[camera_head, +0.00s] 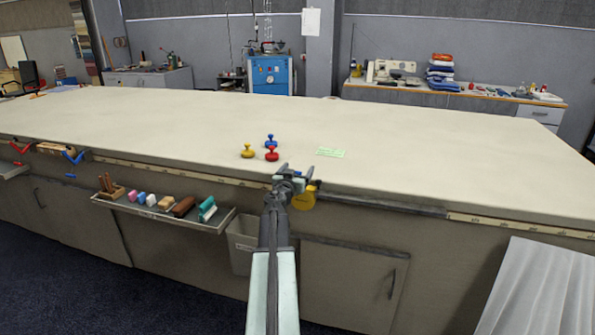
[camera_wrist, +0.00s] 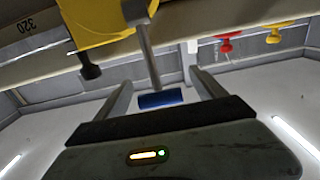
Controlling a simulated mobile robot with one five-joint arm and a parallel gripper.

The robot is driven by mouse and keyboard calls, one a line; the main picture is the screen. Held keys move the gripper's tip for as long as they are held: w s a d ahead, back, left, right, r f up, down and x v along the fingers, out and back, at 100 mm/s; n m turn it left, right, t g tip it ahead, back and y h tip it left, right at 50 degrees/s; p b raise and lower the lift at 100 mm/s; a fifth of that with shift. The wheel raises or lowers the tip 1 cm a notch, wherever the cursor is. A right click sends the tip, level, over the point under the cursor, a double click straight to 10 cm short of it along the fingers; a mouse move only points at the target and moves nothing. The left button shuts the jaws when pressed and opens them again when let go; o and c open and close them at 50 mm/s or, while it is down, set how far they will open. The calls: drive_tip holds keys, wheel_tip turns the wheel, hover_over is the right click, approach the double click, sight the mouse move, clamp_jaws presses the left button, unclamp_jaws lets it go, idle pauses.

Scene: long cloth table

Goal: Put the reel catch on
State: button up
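The reel (camera_head: 303,198) is a yellow body at the table's front edge, partly hidden behind my gripper (camera_head: 291,176). In the wrist view, which looks upside down, the yellow reel (camera_wrist: 95,18) fills the upper left. A grey lever, which looks like the catch (camera_wrist: 147,55), comes out of it and ends in a blue grip (camera_wrist: 160,99). A dark knob (camera_wrist: 90,72) sits on the reel's other side. My gripper (camera_wrist: 160,82) is open, its fingers on either side of the blue grip with gaps showing. Whether the catch is on or off I cannot tell.
A yellow (camera_head: 248,152), a red (camera_head: 272,155) and a blue (camera_head: 270,140) knobbed piece stand on the table (camera_head: 420,150) behind my gripper. A green card (camera_head: 331,152) lies to their right. A tool tray (camera_head: 165,213) and a bin (camera_head: 241,246) are left below the edge.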

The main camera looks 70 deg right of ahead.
clamp_jaws()
